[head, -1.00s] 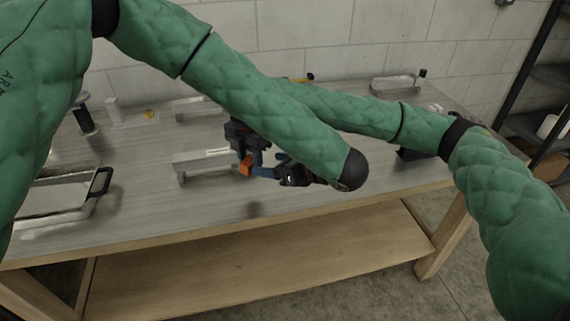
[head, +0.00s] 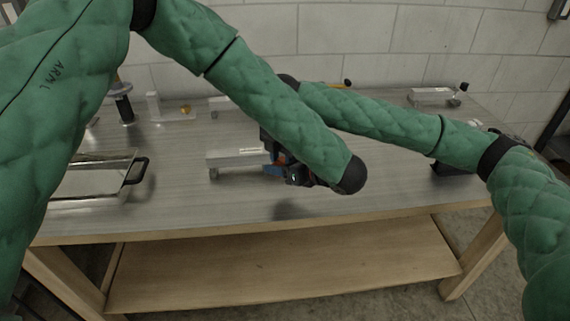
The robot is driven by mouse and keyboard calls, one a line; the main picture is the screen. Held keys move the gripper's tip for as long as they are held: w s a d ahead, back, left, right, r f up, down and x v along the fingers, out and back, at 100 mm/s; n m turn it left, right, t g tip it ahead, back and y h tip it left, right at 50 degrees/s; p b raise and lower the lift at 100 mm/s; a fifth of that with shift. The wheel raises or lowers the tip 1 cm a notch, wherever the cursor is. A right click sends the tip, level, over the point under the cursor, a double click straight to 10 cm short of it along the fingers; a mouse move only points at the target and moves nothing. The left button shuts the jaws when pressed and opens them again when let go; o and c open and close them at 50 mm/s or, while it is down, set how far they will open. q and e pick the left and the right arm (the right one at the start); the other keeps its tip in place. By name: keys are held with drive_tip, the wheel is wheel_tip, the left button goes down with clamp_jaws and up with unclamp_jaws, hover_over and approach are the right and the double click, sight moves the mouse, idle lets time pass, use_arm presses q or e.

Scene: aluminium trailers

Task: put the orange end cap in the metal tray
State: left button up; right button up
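The orange end cap (head: 281,158) shows as a small patch between my two grippers, mostly hidden by my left forearm and gripper. My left gripper (head: 273,170) comes in from the right of the cap. One blue finger is beside the cap, and whether it grips it cannot be told. My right gripper (head: 267,143) is a dark shape just above and left of the cap. My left arm covers most of it, and its fingers are not clear. The metal tray (head: 84,187), shallow with a black handle, is on the table at the left, partly behind my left upper arm.
An aluminium trailer (head: 232,158) lies just left of the grippers. Another (head: 431,96) is at the back right. A dark post (head: 124,107) and a white bracket (head: 158,107) stand at the back left. The table (head: 180,210) is clear in front.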

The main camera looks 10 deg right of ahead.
use_arm(q)
drive_tip(key=c, duration=0.7)
drive_tip(key=shift+c, duration=0.2)
use_arm(e)
drive_tip(key=o, duration=1.1)
drive_tip(key=shift+c, duration=0.2)
drive_tip(key=shift+r, duration=0.1)
